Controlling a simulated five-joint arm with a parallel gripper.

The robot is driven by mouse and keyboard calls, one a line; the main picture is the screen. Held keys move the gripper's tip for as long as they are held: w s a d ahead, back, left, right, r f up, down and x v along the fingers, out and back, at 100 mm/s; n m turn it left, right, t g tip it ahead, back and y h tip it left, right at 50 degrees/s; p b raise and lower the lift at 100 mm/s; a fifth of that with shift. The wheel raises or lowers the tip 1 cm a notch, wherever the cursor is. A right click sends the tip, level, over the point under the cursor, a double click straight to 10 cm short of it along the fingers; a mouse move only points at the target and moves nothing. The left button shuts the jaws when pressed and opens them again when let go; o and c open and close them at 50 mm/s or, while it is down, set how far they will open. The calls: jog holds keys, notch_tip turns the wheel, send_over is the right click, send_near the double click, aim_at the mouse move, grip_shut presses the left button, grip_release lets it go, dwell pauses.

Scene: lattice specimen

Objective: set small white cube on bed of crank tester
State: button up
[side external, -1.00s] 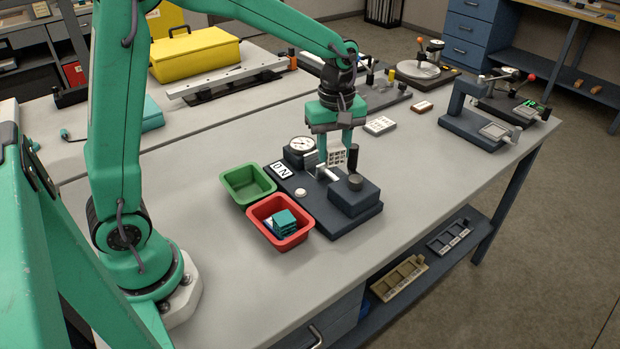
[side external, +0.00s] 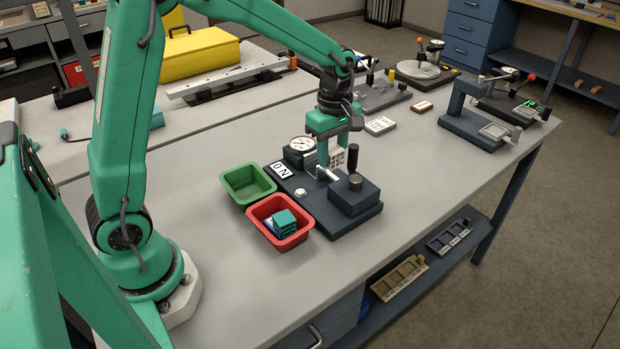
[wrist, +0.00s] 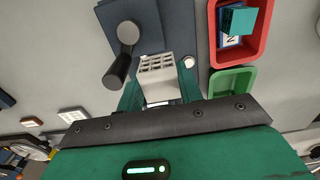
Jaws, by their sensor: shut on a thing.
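The small white lattice cube (wrist: 157,77) sits between the two green fingers of my gripper (wrist: 160,92) in the wrist view. In the side view the cube (side external: 337,159) shows partly behind a finger. My gripper (side external: 336,155) is shut on it, over the middle of the crank tester. The crank tester (side external: 318,211) has a dark base, a round dial, a dark block at its near right and a crank with a black handle. The handle (wrist: 117,73) shows left of the cube in the wrist view. I cannot tell whether the cube touches the bed.
A green bin (side external: 229,190) and a red bin (side external: 258,212) with teal pieces stand left of the tester. A white round button (side external: 300,192) and a label plate (side external: 282,170) are on its base. Other devices stand farther back. The near table front is clear.

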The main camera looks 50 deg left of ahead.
jog(key=w+a+f, duration=0.1)
jog(key=a+f, duration=0.1)
jog(key=a, duration=0.1)
jog(key=w+a+f, duration=0.1)
jog(key=a, duration=0.2)
jog(key=w+a+f, duration=0.1)
jog(key=a+f, duration=0.1)
jog(key=shift+w+a+f, duration=0.15)
jog(key=shift+a+f, duration=0.2)
jog(key=shift+a, duration=0.05)
jog(key=shift+f, duration=0.1)
jog(key=shift+f, duration=1.9)
jog(key=shift+c, duration=0.3)
jog(key=o, duration=1)
jog(key=shift+o, duration=0.2)
jog(key=shift+r, duration=0.15)
notch_tip(320, 180, up, 12)
